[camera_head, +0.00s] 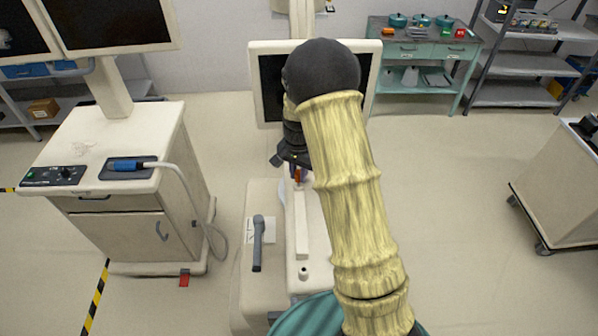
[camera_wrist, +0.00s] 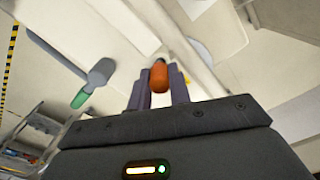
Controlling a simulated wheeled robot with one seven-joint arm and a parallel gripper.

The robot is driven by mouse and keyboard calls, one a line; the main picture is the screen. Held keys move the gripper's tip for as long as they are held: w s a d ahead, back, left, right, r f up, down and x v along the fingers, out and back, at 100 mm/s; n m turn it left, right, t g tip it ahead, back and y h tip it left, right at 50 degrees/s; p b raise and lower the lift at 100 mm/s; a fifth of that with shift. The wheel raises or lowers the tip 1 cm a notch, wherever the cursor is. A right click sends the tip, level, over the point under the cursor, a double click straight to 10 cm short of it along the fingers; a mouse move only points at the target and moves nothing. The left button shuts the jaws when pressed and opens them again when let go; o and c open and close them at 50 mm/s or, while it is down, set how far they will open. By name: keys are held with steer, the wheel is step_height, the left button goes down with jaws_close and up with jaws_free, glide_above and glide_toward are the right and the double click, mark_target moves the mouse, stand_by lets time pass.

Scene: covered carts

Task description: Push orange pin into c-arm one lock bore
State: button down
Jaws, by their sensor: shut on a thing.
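The orange pin (camera_wrist: 158,76) is between the two fingers of my gripper (camera_wrist: 160,88) in the wrist view, its rounded orange end showing. In the head view a small part of the orange pin (camera_head: 297,175) shows below the dark wrist, above the white cart (camera_head: 250,295). My gripper is shut on it. A small raised round fitting with a dark hole (camera_head: 304,272) is on the cart's top nearer to me, apart from the pin. I cannot tell whether this is the lock bore. The pin's far end is hidden.
A grey lever (camera_head: 258,242) lies on the cart left of the gripper. A monitor (camera_head: 268,85) stands behind my arm. Another cart with a blue-handled probe (camera_head: 127,165) is at left, and a teal table (camera_head: 425,60) is at the back.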

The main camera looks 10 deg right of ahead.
mark_target(299, 172)
steer(key=shift+f+b, duration=0.75)
steer(key=shift+f, duration=0.4)
steer(key=c, duration=1.2)
jaws_free()
steer(key=shift+r, duration=0.15)
step_height(299, 172, up, 17)
steer(key=b, duration=0.4)
steer(key=s+f+n+t+b, duration=0.1)
steer(key=s+f+n, duration=0.3)
steer(key=s, duration=0.6)
steer(key=s+f+n+t+b, duration=0.1)
steer(key=s+f+n, duration=0.3)
steer(key=s+f, duration=0.4)
steer(key=s, duration=0.3)
steer(key=shift+t+b, duration=0.3)
steer(key=shift+b, duration=0.1)
steer(key=shift+s, duration=0.1)
